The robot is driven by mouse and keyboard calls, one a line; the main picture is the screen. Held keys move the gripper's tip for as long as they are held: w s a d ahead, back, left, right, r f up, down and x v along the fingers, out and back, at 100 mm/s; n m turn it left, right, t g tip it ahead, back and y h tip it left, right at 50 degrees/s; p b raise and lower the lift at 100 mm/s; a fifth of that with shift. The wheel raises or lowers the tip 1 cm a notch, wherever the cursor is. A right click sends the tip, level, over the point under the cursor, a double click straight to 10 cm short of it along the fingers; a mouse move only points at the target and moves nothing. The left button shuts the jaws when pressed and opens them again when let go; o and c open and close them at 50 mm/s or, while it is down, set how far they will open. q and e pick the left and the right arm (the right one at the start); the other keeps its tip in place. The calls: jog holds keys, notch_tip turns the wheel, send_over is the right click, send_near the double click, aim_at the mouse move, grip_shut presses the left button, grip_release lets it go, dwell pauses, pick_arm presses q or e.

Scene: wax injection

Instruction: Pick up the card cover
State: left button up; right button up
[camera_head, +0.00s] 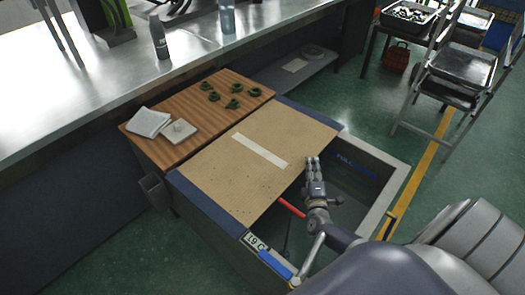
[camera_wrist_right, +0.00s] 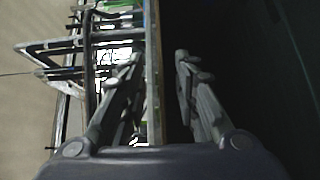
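The card cover (camera_head: 262,172) is a flat brown board with a pale strip across its middle. It lies over the open top of a large grey bin, leaving the bin's right side uncovered. My right gripper (camera_head: 313,165) is at the card's right edge. In the right wrist view, the thin edge of the card (camera_wrist_right: 153,75) runs between the two open fingers (camera_wrist_right: 158,85). A dark gap shows between the card and the right finger. Contact with the left finger cannot be told. My left gripper is not in view.
The grey bin (camera_head: 395,188) has a red bar (camera_head: 290,207) near its front. A wooden top (camera_head: 170,108) beside it holds several green parts, a white cloth and a pale block. A metal counter (camera_head: 110,60) stands behind. Racks with trays (camera_head: 465,65) stand far right.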

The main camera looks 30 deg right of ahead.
jog(key=b+x, duration=0.1)
jog(key=x, duration=0.3)
jog(key=shift+w+f, duration=0.1)
grip_shut()
jog(key=shift+r, duration=0.2)
